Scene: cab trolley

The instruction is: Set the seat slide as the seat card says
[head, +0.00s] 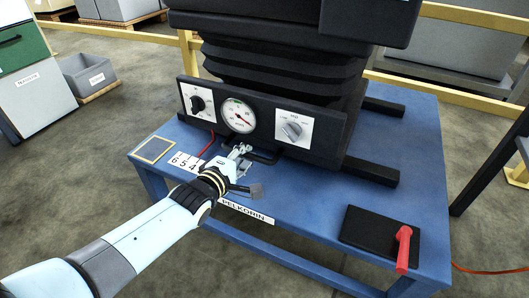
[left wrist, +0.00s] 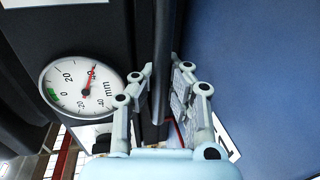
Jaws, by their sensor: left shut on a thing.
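The black seat base (head: 285,75) with its bellows stands on a blue stand (head: 400,190). My left gripper (head: 241,151) is at the base's front, below the panel, shut on a black bar handle (head: 267,158). In the left wrist view the bar (left wrist: 162,50) runs between the fingers. The round gauge (head: 238,116) has a red needle pointing to the lower right. In the left wrist view the gauge (left wrist: 84,86) reads mm, with a green mark near zero and the needle toward a 40. I see no readable seat card. My right gripper is not in view.
A black knob (head: 198,104) and a grey knob (head: 291,131) flank the gauge. A yellow-edged square (head: 153,149) lies at the left corner. Yellow rails pass behind the stand.

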